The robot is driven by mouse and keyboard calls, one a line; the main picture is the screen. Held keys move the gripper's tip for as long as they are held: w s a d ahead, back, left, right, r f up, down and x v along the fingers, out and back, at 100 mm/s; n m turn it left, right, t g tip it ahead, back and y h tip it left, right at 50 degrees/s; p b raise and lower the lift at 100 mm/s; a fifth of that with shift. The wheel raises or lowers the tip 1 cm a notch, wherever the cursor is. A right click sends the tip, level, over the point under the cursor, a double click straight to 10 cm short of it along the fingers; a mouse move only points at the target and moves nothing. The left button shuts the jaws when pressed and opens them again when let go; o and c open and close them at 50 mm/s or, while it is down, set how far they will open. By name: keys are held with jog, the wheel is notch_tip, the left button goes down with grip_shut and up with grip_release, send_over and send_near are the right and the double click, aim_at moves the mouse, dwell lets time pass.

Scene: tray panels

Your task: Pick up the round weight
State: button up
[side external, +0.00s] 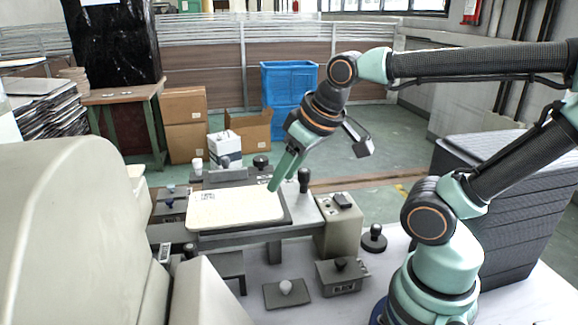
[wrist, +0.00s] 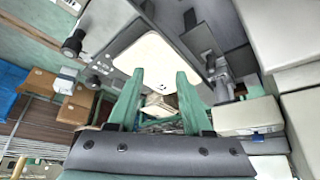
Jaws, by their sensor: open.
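The round weight (side external: 374,240), a dark disc with a black knob on top, stands upright on the white table near my arm's base in the side view. I cannot make it out with certainty in the wrist view. My gripper (side external: 276,184) is above the right part of the cream tray panel, up and left of the weight and clear of it. In the wrist view my gripper (wrist: 160,73) shows two green fingers spread apart with nothing held between them.
The cream panel (side external: 235,208) lies on a raised grey stand. A black-knobbed block (side external: 341,280) and a dark plate with a white knob (side external: 286,292) are in front. A beige box (side external: 340,228) stands just left of the weight. A black-knobbed post (side external: 304,182) is beside my gripper.

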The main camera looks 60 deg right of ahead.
jog(key=o, duration=0.8)
